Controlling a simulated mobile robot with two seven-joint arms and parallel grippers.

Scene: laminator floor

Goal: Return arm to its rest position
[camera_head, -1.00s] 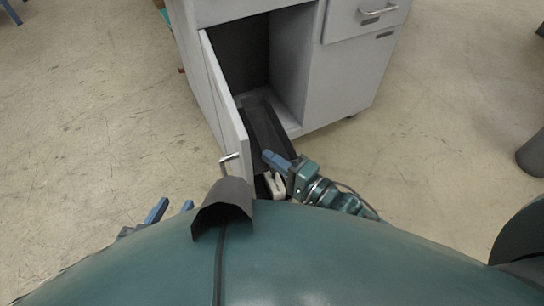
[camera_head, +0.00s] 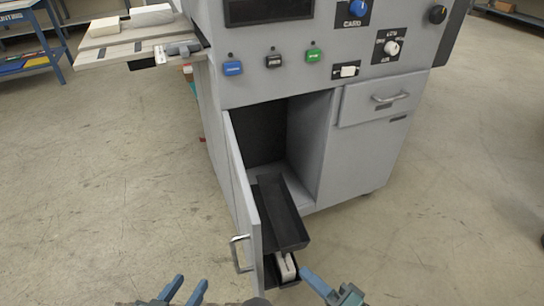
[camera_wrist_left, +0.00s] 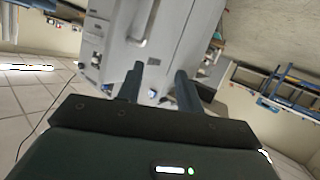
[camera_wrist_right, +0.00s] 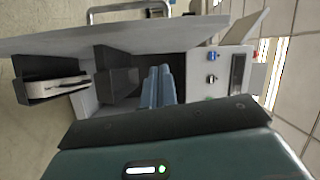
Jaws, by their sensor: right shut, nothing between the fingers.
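My right gripper (camera_head: 306,273) is at the bottom of the head view, just right of a dark bin (camera_head: 270,278) holding a white item (camera_head: 286,267). In the right wrist view its two blue fingers (camera_wrist_right: 158,72) are together with nothing between them, pointing toward the grey cabinet. My left gripper (camera_head: 186,281) is at the bottom left of the head view, left of the cabinet door handle. Its fingers stand apart, empty, also in the left wrist view (camera_wrist_left: 160,72). Most of both arms is out of the head view.
The grey machine cabinet (camera_head: 365,155) has its door (camera_head: 240,185) open toward me, with a metal handle (camera_head: 237,254). A long dark tray (camera_head: 290,234) sticks out of the opening. Floor at right is clear.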

